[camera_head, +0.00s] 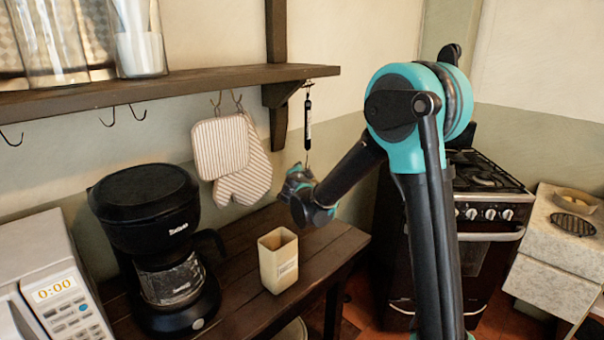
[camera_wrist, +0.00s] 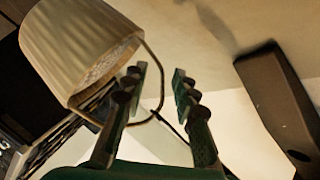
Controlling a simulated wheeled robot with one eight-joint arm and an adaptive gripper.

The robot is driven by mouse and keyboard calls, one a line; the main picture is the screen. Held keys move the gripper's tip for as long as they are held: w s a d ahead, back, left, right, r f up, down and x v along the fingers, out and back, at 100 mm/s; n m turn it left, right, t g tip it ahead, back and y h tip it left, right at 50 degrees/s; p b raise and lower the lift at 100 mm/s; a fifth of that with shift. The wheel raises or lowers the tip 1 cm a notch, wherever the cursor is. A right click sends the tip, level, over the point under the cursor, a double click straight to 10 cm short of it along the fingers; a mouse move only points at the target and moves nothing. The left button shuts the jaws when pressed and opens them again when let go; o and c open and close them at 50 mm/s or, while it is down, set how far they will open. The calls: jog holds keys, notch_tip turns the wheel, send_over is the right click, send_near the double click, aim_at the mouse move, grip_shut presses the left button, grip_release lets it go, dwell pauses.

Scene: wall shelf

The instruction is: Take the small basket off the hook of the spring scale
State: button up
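The spring scale (camera_head: 308,112) hangs from the right end of the wall shelf, a thin dark body with a rod running down to my gripper (camera_head: 298,178). In the wrist view the small basket (camera_wrist: 78,45) is a ribbed beige cup at upper left, with a thin wire handle. My gripper (camera_wrist: 160,80) is open there. The handle's bend shows in the gap between the two fingers, which are apart. A thin dark line meets the handle near its bend; it looks like the scale's hook, but the contact is unclear. In the head view I cannot make out the basket.
The shelf (camera_head: 170,88) has a bracket (camera_head: 280,115) close left of the scale. A striped oven mitt (camera_head: 245,180) and pot holder (camera_head: 219,147) hang nearby. Below, a beige container (camera_head: 278,262) and coffee maker (camera_head: 155,245) stand on the wooden table (camera_head: 325,248). A stove (camera_head: 480,210) is at right.

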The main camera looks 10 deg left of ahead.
jog(key=shift+c, duration=0.5)
grip_shut()
